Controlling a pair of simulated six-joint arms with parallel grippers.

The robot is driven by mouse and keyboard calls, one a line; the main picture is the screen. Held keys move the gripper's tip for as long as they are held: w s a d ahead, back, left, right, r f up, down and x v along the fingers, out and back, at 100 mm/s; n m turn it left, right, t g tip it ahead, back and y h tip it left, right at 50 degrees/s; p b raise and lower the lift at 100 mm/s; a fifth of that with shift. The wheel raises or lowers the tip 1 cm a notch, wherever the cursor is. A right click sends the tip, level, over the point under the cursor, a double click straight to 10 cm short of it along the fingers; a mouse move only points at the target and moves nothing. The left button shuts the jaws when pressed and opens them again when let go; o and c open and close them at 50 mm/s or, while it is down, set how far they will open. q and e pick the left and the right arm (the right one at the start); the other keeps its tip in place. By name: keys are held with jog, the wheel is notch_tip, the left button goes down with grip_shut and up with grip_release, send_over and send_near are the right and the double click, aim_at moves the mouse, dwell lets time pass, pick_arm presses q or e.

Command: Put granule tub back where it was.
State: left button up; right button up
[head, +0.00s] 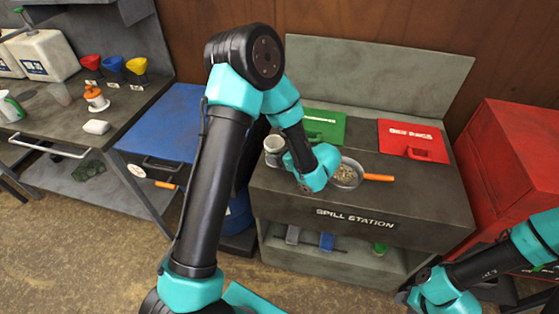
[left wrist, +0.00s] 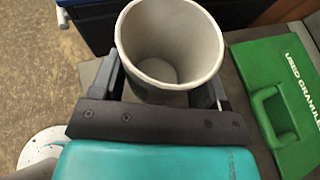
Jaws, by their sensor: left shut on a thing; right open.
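The granule tub (head: 274,143) is a pale grey, round, open-topped tub at the left end of the spill station top (head: 432,196). It looks upright, and its inside looks empty in the left wrist view (left wrist: 168,45). My left gripper (head: 279,157) is shut on it, with one finger on each side in the left wrist view (left wrist: 165,88). I cannot tell whether the tub's base touches the top. My right gripper (head: 408,297) is open and empty at the lower right, low in front of the station and partly cut off by the frame.
A pan of granules (head: 346,174) with an orange handle (head: 379,178) stands right of my left gripper. Behind are a green lid (head: 324,125) marked for used granules and a red lid (head: 413,140).

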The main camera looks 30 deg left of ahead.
pick_arm(q)
jog(key=shift+f, duration=1.75)
jog(key=shift+f, duration=0.1)
jog(key=o, duration=0.9)
jog(key=shift+o, duration=0.2)
jog(key=shift+d, duration=0.1)
jog(key=v, duration=1.2)
jog(key=shift+s, duration=0.15)
